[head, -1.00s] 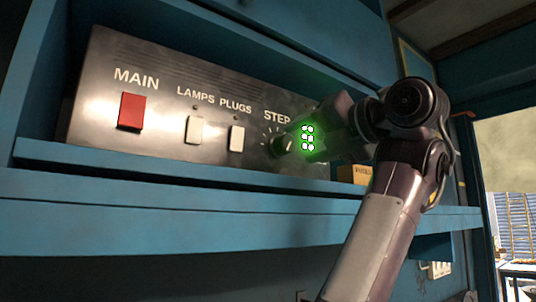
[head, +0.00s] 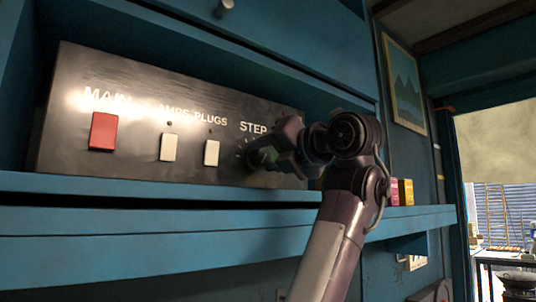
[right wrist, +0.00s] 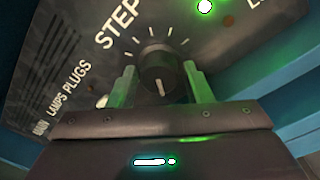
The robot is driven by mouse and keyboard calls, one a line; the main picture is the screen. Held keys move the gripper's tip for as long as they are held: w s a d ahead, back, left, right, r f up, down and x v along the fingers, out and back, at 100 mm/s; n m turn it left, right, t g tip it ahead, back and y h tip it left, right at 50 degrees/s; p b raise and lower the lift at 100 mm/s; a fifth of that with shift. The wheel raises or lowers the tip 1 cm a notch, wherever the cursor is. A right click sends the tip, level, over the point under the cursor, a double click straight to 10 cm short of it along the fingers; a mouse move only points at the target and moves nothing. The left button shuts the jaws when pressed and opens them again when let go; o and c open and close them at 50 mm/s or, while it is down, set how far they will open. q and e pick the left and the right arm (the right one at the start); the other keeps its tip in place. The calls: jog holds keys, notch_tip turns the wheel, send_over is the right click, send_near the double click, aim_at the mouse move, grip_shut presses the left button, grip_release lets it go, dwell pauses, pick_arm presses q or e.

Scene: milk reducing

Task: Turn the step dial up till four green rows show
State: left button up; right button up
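The step dial (right wrist: 160,68), a dark round knob with a pale pointer line, sits on the black panel under the STEP label. My right gripper (right wrist: 160,80) has one finger on each side of the dial, with a thin gap seeming to show beside the knob. In the head view my right gripper (head: 268,158) covers most of the dial. One bright green light (right wrist: 205,6) shows at the top edge of the right wrist view; the other green lights are out of view or hidden, so the rows cannot be counted. My left gripper is not in view.
The panel (head: 75,150) also carries a red MAIN switch (head: 103,131) and two white switches, LAMPS (head: 168,147) and PLUGS (head: 211,153). It stands in a blue shelf recess with a ledge (head: 150,192) below. Small boxes (head: 406,192) stand right of my arm.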

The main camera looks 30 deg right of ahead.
jog(key=shift+w, duration=0.1)
jog(key=shift+c, duration=1.1)
jog(key=c, duration=0.4)
jog(key=shift+f+b, duration=0.15)
jog(key=shift+b, duration=0.25)
jog(key=shift+f+m+b, duration=0.1)
jog(key=shift+m+b, duration=0.55)
jog(key=shift+m, duration=0.05)
jog(key=m+b, duration=0.2)
jog(key=shift+m+b, duration=0.3)
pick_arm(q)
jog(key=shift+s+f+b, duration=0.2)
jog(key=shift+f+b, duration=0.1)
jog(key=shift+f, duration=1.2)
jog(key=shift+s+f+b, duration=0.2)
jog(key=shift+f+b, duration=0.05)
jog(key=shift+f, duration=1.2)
pick_arm(e)
jog(key=shift+m, duration=0.9)
jog(key=shift+a, duration=0.1)
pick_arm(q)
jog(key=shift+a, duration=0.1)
pick_arm(e)
jog(key=o, duration=1)
jog(key=shift+w, duration=0.1)
